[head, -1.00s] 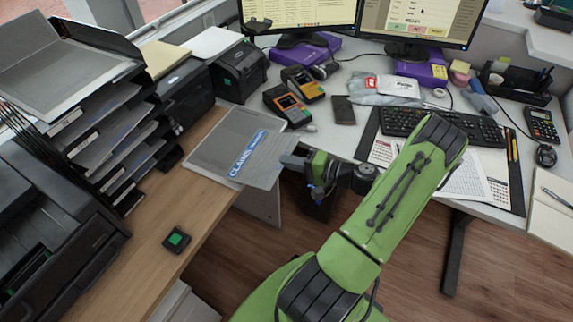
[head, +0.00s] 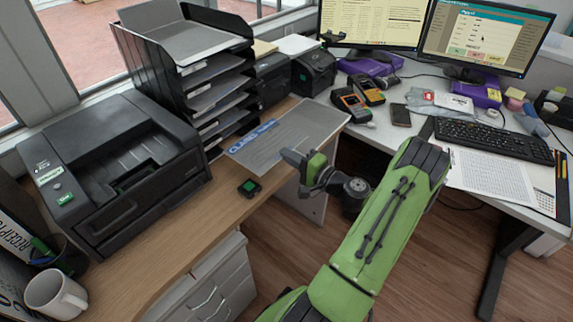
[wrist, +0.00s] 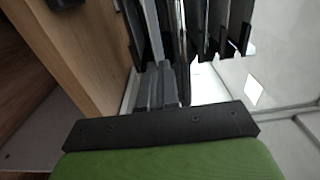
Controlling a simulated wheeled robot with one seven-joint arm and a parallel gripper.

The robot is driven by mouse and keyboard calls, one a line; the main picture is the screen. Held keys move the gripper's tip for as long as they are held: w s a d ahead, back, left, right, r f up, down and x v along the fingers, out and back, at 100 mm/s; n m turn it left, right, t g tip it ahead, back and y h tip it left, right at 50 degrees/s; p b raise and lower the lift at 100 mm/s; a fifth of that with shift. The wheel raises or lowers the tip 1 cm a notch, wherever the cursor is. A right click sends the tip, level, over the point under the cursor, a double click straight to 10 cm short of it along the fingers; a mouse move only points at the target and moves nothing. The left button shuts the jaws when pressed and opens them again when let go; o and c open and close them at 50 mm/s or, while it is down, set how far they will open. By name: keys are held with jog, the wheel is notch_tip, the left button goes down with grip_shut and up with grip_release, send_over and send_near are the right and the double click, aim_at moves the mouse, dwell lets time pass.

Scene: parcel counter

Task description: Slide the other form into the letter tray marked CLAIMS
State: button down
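My gripper appears shut on the form's right edge. In the wrist view my gripper's fingers (wrist: 157,88) are seen close together, with the form hard to make out. The black letter tray stack (head: 247,43) stands just behind and left of the form, with several shelves and papers inside. Its shelf labels are too small to read, so I cannot tell which tray is marked CLAIMS.
A black printer (head: 120,170) stands left of the stack. A small black device with a green button (head: 249,187) lies on the wooden counter (head: 185,225) in front. A mug (head: 55,292) is at the lower left. A keyboard (head: 490,140) and monitors occupy the white desk.

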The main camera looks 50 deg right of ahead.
jog(key=w, duration=1.7)
jog(key=shift+w+a+f+p, duration=0.1)
jog(key=shift+w+f+p, duration=0.15)
jog(key=shift+w+p, duration=0.1)
jog(key=c, duration=1.1)
grip_release()
jog(key=shift+f, duration=0.15)
jog(key=shift+f+b, duration=0.5)
jog(key=shift+b, duration=0.15)
jog(key=shift+s, duration=0.15)
